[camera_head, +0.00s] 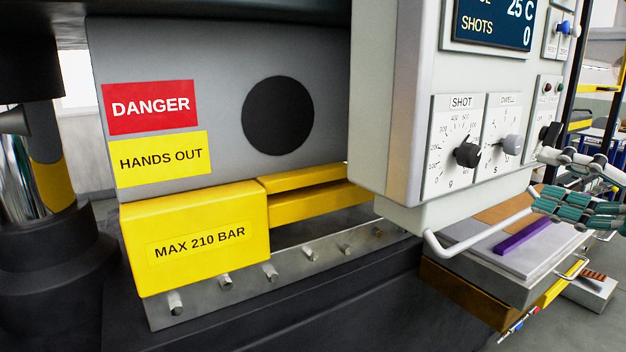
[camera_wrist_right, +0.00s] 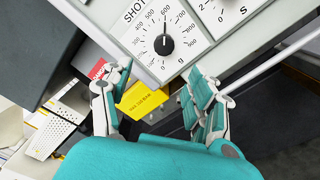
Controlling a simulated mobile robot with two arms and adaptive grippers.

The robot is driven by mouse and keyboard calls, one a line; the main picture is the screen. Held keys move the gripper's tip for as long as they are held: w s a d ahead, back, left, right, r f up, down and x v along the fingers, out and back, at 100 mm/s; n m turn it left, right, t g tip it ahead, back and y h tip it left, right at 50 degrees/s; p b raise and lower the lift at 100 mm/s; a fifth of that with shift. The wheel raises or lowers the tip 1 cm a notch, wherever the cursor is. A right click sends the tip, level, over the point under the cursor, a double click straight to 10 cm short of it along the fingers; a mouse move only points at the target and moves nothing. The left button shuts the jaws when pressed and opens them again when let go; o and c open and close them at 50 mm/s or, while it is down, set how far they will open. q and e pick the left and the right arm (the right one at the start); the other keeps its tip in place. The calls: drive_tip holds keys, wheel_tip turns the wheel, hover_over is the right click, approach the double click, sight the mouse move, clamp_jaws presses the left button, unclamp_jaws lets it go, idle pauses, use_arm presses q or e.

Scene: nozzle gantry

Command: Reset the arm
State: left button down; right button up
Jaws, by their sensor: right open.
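My right gripper (camera_head: 540,173) is at the right edge of the head view, in front of and below the control panel (camera_head: 395,110). Its teal and white fingers are open and empty. In the right wrist view the spread fingers (camera_wrist_right: 160,72) lie below the black SHOT knob (camera_wrist_right: 164,45), apart from it. The panel's display (camera_head: 495,25) reads 25 C and SHOTS 0. My left gripper is in neither view.
A white bar handle (camera_head: 480,245) sticks out under the panel, close to my right gripper. A yellow guard block (camera_head: 195,265) marked MAX 210 BAR stands left, below DANGER (camera_head: 150,106) and HANDS OUT (camera_head: 163,158) signs. A purple bar (camera_head: 523,236) lies on a grey surface lower right.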

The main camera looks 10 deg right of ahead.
drive_tip(key=a+f+y, duration=0.1)
drive_tip(key=a+y, duration=0.7)
drive_tip(key=y, duration=0.1)
drive_tip(key=w+d+f+m+t+h, duration=0.35)
drive_tip(key=f+m+h, duration=0.35)
drive_tip(key=m+h, duration=0.45)
drive_tip(key=w+d+f+m+t+h, duration=0.2)
drive_tip(key=d+f+m+t+h, duration=0.4)
drive_tip(key=m+h, duration=0.55)
wheel_tip(320, 180, down, 19)
drive_tip(key=s+a+m+g, duration=0.2)
drive_tip(key=m+g, duration=0.4)
drive_tip(key=g, duration=0.5)
drive_tip(key=s+a+f+n+g+y, duration=0.1)
drive_tip(key=s+a+f+g+y, duration=0.4)
drive_tip(key=s+a+f, duration=0.5)
drive_tip(key=s+a+f+n+g+y, duration=0.1)
drive_tip(key=s+a+f+g+y, duration=0.1)
drive_tip(key=s+a+f+g, duration=0.65)
drive_tip(key=s+d+f, duration=0.1)
drive_tip(key=d+f, duration=0.2)
drive_tip(key=f, duration=2.6)
drive_tip(key=s+d+f, duration=0.3)
drive_tip(key=s+f, duration=1.3)
drive_tip(key=s, duration=0.1)
drive_tip(key=shift+n+g, duration=0.3)
